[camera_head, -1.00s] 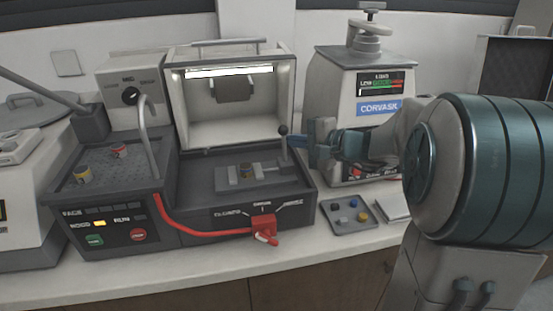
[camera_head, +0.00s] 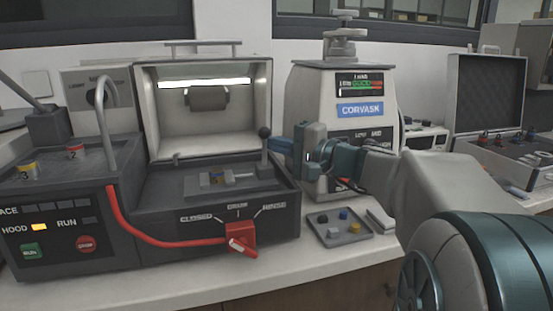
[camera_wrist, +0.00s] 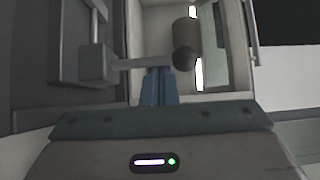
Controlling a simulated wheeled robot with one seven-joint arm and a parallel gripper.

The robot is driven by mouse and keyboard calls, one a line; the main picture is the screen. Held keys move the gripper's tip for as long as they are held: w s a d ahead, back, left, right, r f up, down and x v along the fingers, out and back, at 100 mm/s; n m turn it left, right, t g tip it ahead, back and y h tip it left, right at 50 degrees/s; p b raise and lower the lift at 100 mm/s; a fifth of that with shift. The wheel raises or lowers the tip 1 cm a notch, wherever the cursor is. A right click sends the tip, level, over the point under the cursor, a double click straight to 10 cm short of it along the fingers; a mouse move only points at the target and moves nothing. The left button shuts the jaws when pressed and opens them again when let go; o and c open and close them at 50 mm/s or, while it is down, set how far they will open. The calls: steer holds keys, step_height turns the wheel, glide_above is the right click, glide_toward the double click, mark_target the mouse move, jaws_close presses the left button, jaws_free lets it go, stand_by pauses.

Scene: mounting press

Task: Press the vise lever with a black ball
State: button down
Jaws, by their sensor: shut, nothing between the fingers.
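The vise lever is a grey upright rod with a black ball (camera_head: 264,132) on top, at the right side of the dark tray in the head view. The ball also shows in the wrist view (camera_wrist: 185,59), at the end of the grey lever arm (camera_wrist: 140,64). The vise (camera_head: 218,181) lies in the tray, left of the lever. My gripper (camera_head: 275,145) is shut with nothing between its blue fingers. Its tips are right beside the lever just below the ball; I cannot tell whether they touch. In the wrist view, the fingertips (camera_wrist: 158,72) overlap the lever arm near the ball.
The open lit hood (camera_head: 205,120) stands behind the vise. The CORVASK machine (camera_head: 345,85) stands close behind my gripper. A red handle (camera_head: 240,236) sticks out at the front. A small tray (camera_head: 352,232) with coloured pieces and an open case (camera_head: 487,95) are at the right.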

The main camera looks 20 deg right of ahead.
steer(key=shift+s+f+b, duration=0.2)
steer(key=shift+s+b, duration=0.05)
steer(key=shift+b, duration=0.35)
steer(key=shift+s+b, duration=0.25)
steer(key=shift+b, duration=0.4)
steer(key=shift+s, duration=0.15)
steer(key=w+r+p, duration=0.1)
steer(key=w+r, duration=0.2)
steer(key=s+d+f, duration=0.5)
steer(key=s+d, duration=0.1)
steer(key=d, duration=0.1)
steer(key=shift+d, duration=0.2)
steer(key=shift+f, duration=0.1)
